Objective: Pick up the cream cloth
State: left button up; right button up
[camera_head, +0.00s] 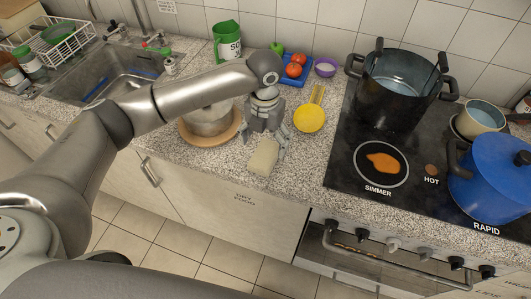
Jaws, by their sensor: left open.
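The cream cloth (263,158) lies on the speckled counter near its front edge. It looks like a small pale rectangular block. My left gripper (265,142) points down over the far end of the cloth, with its fingers spread open to either side. I cannot tell whether the fingers touch the cloth. My right gripper is not in view.
A pot on a wooden board (190,138) stands left of the gripper, partly behind my arm. A yellow strainer (310,119) lies close on the right. The stove holds a black pot (393,100) and a blue pot (490,180). The sink (108,75) is at left.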

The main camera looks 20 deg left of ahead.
aim_at(265, 152)
pick_arm(q)
jog(key=f, duration=0.1)
jog(key=f+p, duration=0.1)
jog(key=f, duration=0.2)
jog(key=shift+s+d+f+p, duration=0.1)
jog(key=shift+s+f+p, duration=0.15)
jog(key=shift+p, duration=0.1)
jog(key=shift+f, duration=0.2)
jog(key=shift+w+f, duration=0.1)
jog(key=shift+c, duration=1.7)
jog(key=c, duration=0.7)
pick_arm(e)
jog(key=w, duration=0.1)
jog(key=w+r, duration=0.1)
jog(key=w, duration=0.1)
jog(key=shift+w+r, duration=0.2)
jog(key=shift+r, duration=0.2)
